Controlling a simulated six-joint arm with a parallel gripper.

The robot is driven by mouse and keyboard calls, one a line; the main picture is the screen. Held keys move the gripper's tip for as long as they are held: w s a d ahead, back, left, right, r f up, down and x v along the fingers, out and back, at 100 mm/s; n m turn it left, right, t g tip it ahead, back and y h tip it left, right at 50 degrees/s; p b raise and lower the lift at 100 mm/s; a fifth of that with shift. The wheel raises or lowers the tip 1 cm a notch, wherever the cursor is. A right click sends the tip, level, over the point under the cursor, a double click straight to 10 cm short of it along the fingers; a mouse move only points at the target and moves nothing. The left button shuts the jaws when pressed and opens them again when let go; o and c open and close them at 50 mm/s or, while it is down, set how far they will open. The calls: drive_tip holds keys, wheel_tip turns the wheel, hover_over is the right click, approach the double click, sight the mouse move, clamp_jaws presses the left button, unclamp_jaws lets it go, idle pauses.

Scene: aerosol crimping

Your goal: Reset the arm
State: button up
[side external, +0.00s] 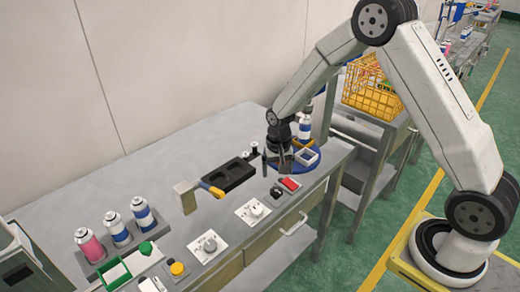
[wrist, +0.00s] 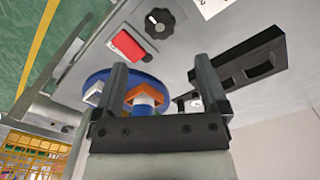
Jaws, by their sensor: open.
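My gripper (side external: 278,162) is open and points down over the bench, at the edge of the round blue plate (side external: 309,167). In the wrist view its two dark fingers (wrist: 162,85) stand apart with nothing held between them.
A black tray with recesses (side external: 229,175) and a red switch (side external: 290,184) lie near the gripper. Several cans (side external: 118,229) stand at the left. A yellow basket (side external: 370,95) stands beyond the bench. The back of the bench is clear.

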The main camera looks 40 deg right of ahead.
drive_tip(key=shift+r, duration=0.15)
drive_tip(key=s+a+r+n+t, duration=0.1)
drive_tip(key=s+r+n, duration=0.2)
drive_tip(key=s+r, duration=0.2)
drive_tip(key=s+a+r+n+t, duration=0.1)
drive_tip(key=s+r, duration=0.4)
drive_tip(key=s, duration=0.6)
drive_tip(key=a+n, duration=0.1)
drive_tip(key=n, duration=0.1)
drive_tip(key=shift+s+a+n+t, duration=0.2)
drive_tip(key=shift+a+n+t, duration=0.1)
drive_tip(key=shift+n, duration=0.1)
